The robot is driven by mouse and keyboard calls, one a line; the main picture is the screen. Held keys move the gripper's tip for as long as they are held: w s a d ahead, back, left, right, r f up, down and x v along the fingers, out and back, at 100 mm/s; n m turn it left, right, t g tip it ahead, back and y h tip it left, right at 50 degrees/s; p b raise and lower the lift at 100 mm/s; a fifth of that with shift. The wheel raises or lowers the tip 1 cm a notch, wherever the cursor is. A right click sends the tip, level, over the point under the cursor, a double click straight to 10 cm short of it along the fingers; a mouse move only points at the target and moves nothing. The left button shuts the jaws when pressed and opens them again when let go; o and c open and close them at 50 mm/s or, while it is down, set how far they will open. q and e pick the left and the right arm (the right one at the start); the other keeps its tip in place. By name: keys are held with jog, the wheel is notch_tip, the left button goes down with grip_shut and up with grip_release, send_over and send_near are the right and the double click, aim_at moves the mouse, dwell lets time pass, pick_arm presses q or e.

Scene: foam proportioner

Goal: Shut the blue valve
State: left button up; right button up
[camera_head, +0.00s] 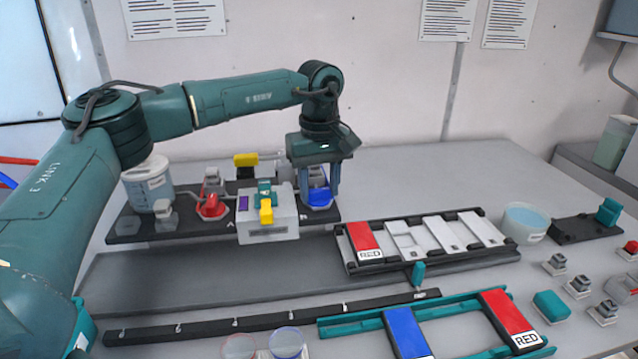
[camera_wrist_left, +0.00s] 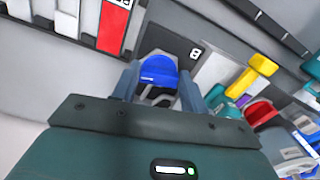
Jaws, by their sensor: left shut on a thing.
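The blue valve (camera_head: 319,196) stands at the right end of the dark board at the back of the table. In the left wrist view its blue handle (camera_wrist_left: 159,70) sits between the two fingers. My left gripper (camera_head: 320,185) reaches down over it from above and is shut on the blue valve. The fingers partly hide the valve's body. My right gripper is not in view.
A black rack with a red plate (camera_head: 364,240) lies in front to the right.

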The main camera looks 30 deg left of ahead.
aim_at(321, 190)
pick_arm(q)
jog(key=n, duration=0.3)
jog(key=shift+w+n, duration=0.1)
jog(key=shift+n, duration=0.2)
jog(key=n, duration=0.4)
jog(key=shift+w+d+n+p, duration=0.1)
jog(key=shift+n+p, duration=0.2)
jog(key=shift+p, duration=0.1)
jog(key=n, duration=0.4)
jog(key=shift+w, duration=0.15)
jog(key=shift+n, duration=1.7)
jog(key=shift+w, duration=0.1)
jog(key=o, duration=0.7)
jog(key=shift+r, duration=0.15)
notch_tip(321, 190, up, 13)
jog(key=shift+b, duration=0.4)
